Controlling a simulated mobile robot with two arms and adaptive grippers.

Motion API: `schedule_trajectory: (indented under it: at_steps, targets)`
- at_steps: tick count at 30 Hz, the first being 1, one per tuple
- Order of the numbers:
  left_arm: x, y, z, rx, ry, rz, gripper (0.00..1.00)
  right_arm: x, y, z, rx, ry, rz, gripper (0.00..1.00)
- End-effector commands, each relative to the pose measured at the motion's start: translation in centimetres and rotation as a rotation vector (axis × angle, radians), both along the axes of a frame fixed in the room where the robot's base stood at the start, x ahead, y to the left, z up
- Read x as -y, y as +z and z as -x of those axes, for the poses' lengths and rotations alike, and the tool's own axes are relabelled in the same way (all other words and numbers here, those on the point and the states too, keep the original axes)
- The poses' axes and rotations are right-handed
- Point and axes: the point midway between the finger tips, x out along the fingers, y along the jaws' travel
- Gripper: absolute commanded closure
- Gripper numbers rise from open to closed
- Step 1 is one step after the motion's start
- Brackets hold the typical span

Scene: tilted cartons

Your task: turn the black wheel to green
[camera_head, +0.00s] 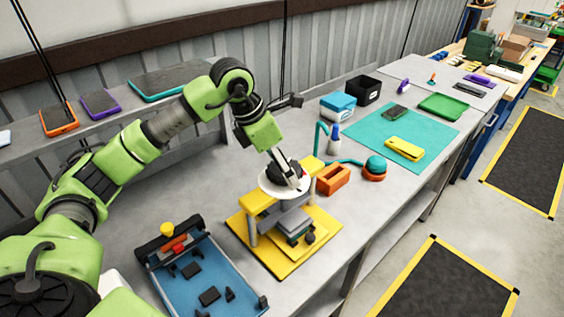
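The black wheel (281,172) sits on a white round dial (267,186) on top of a yellow stand (254,203). My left arm comes in from the left and reaches down to it. My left gripper (294,178) is at the wheel, with its pale fingers over it and hiding part of it. I cannot tell whether the fingers are closed on the wheel. Any green mark on the dial is hidden or too small to see. My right gripper is not in view.
A blue tray (215,285) with small black parts lies left of the stand. An orange box (333,179) and a teal-and-orange round device (375,168) stand close on the right. A spray bottle (334,140) is behind. A teal mat (402,130) lies further right.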

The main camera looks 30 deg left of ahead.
Motion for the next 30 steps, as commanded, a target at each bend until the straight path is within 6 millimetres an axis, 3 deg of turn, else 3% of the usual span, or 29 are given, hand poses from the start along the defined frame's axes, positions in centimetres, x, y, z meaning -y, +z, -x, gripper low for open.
schedule_trajectory:
  at_steps: [9,13,14,30]
  targets:
    - [0.0,-0.3,-0.1,0.001,0.0,-0.001,0.24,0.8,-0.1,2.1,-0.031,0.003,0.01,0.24]
    - [0.0,-0.3,-0.1,0.001,0.0,-0.001,0.58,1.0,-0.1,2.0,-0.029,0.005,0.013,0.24]
    - [0.0,-0.3,-0.1,0.0,0.0,0.0,0.63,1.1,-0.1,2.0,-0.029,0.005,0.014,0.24]
    - [-0.1,-0.3,-0.2,0.0,-0.159,0.0,0.63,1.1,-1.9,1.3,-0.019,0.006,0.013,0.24]
